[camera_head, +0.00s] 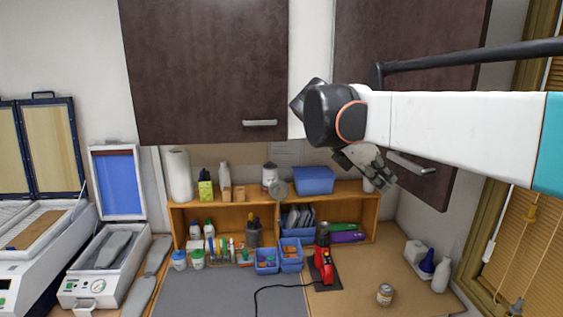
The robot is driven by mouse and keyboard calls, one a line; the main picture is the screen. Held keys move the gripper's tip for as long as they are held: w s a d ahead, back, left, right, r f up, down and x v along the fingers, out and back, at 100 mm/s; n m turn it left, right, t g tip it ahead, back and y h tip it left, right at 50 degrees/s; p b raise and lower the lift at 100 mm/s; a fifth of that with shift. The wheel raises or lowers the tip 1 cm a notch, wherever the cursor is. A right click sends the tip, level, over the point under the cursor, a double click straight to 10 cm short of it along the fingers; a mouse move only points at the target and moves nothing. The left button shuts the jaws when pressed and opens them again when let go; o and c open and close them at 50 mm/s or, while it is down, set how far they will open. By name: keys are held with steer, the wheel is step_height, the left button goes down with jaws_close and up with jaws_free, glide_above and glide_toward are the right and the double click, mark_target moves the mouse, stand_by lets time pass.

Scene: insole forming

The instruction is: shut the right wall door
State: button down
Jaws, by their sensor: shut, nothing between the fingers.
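The right wall door (432,130) is a dark brown cabinet door at the upper right. Its lower edge slants down to the right, and its right part hangs lower than the left door's bottom, so it appears to stand partly open toward me. Its pale bar handle (412,164) shows near the lower edge. My gripper (378,179) is shut and empty, in front of the door's lower part and just left of the handle. I cannot tell whether it touches the door. My white arm hides much of the door's middle.
A closed dark left wall door (205,70) hangs beside it. Below is a wooden shelf (355,197) with bottles and blue bins (314,180). A red tool (324,265) and a small jar (385,294) stand on the worktop. A window with blinds (530,245) is at the right.

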mark_target(410, 191)
steer(key=shift+w+d+f+p, duration=0.4)
steer(key=shift+d+f, duration=0.4)
steer(key=shift+d, duration=0.6)
steer(key=shift+w+d+f+p, duration=0.25)
steer(key=shift+d+f+p, duration=0.35)
steer(key=shift+d, duration=0.85)
steer(key=shift+w+d+f+p, duration=0.35)
steer(key=shift+d+f, duration=0.6)
steer(key=shift+d, duration=0.45)
steer(key=shift+d, duration=0.15)
